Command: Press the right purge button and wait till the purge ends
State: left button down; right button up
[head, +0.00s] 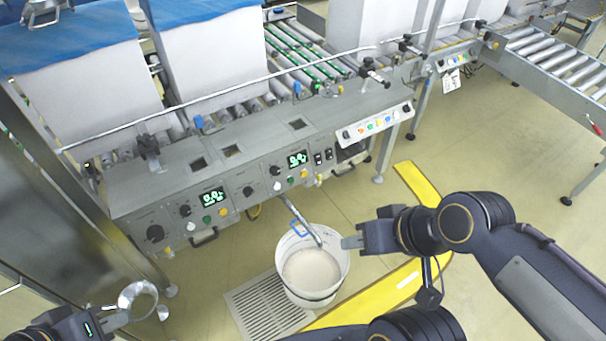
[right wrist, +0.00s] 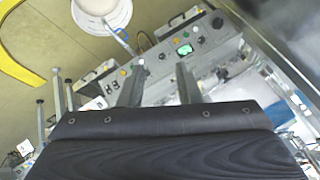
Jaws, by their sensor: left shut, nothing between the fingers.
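The grey control panel (head: 235,190) holds two green-lit displays. The left display (head: 213,197) reads about 0.0; the right display (head: 297,160) is too small to read surely. Below the right display are a white button (head: 277,186), a green button (head: 291,181) and a yellow button (head: 304,174); I cannot read which is the purge button. A bent pipe (head: 301,221) ends over a white bucket (head: 341,270) holding pale liquid. My right gripper (head: 352,242) is beside the bucket's right rim, apart from the panel; its fingers (right wrist: 161,88) stand apart, empty. My left gripper (head: 112,319) is shut at bottom left.
A floor grate (head: 262,309) lies beside the bucket, and yellow floor marking (head: 362,297) runs to its right. White blocks (head: 210,55) stand behind the panel. A roller conveyor (head: 555,55) is at the right. A round metal piece (head: 138,299) is close to my left gripper.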

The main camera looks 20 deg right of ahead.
jog(key=shift+c, duration=0.3)
grip_shut()
dwell(1.6)
